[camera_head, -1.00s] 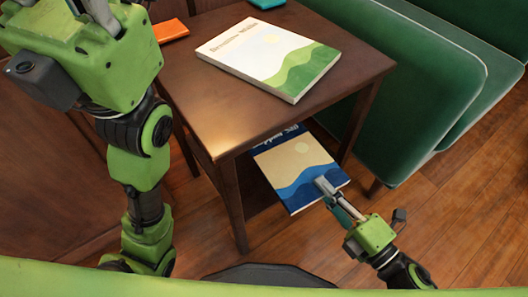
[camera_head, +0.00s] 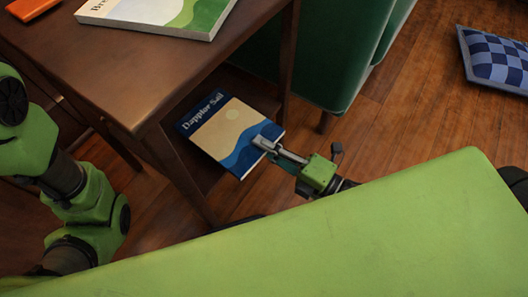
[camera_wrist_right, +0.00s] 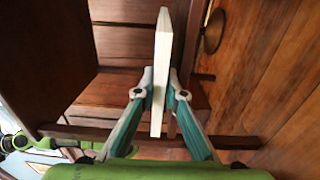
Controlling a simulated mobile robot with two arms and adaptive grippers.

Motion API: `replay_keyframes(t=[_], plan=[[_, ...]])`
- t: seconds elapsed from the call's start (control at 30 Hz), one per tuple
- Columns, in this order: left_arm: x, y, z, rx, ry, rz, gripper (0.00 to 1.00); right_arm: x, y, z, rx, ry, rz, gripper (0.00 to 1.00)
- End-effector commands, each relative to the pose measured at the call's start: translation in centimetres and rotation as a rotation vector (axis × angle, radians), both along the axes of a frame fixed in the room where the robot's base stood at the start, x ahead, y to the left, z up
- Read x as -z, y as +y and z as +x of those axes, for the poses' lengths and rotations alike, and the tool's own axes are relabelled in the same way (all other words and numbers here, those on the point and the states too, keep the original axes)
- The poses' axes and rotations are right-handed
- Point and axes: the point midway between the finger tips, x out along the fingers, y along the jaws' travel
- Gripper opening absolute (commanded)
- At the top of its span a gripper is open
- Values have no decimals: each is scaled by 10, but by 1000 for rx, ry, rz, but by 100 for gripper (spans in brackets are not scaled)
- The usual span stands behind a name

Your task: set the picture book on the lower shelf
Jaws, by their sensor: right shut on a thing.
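In the right wrist view the book (camera_wrist_right: 161,70) shows edge-on between the two fingers of the right gripper (camera_wrist_right: 160,96). I cannot tell whether the book touches the shelf. My left arm is at the left in the head view; its gripper is out of view.
A larger green-and-white book (camera_head: 160,14) and an orange item (camera_head: 28,9) lie on the table top (camera_head: 110,65). Table legs frame the shelf opening. A green bench (camera_head: 335,60) stands just right. A checkered cushion (camera_head: 497,58) lies on the clear wood floor.

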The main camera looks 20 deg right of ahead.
Motion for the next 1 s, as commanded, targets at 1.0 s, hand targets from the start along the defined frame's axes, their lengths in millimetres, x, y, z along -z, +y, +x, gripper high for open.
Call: replay_keyframes(t=[1.0], plan=[[18,0,2,0,5,1,35,22,0,0,0,0,0,28]])
